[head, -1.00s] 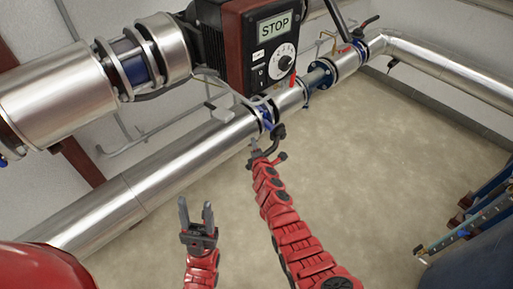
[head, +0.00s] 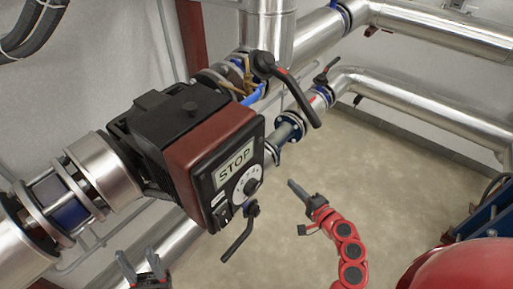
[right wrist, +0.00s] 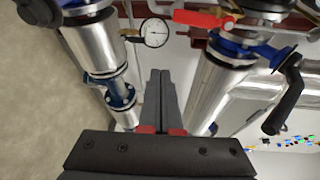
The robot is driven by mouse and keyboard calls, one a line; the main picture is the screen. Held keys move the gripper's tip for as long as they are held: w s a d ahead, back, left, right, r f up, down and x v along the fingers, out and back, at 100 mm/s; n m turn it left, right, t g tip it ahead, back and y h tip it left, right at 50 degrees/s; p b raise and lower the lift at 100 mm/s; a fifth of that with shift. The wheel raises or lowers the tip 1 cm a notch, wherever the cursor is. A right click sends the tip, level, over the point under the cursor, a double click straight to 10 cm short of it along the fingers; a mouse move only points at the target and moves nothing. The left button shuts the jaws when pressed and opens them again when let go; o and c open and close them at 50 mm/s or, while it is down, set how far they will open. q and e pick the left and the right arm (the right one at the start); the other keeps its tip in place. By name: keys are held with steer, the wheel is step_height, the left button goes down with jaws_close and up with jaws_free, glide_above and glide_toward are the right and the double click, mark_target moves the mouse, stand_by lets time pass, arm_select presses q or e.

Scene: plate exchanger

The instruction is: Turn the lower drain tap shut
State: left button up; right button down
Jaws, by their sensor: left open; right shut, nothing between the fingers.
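I cannot tell for sure which fitting is the lower drain tap. In the right wrist view a red lever (right wrist: 203,20) lies crosswise at the top of the picture, beside a round white gauge, ahead of my fingers. My right gripper (head: 292,186) is shut and empty, in free air right of the pump and below the pipes. In the right wrist view its fingers (right wrist: 160,72) lie together, apart from the red lever. My left gripper (head: 139,256) is open and empty at the bottom edge, below the pump.
The pump (head: 190,150) with its STOP display fills the centre left. Black valve levers stick out below it (head: 240,235) and at the upper pipe (head: 300,95). A third lever (head: 328,70) stands on the lower pipe (head: 410,100). The gauge (right wrist: 155,32) is near the red lever. Floor (head: 400,180) is clear.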

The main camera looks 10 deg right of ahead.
steer(key=w+a+r+t+p, duration=0.1)
steer(key=w+a+r+p, duration=0.1)
steer(key=w+a, duration=0.4)
steer(key=shift+w+a+r+m, duration=0.15)
steer(key=shift+w+r+m, duration=0.1)
steer(key=shift+r+m, duration=0.2)
steer(key=shift+p, duration=0.4)
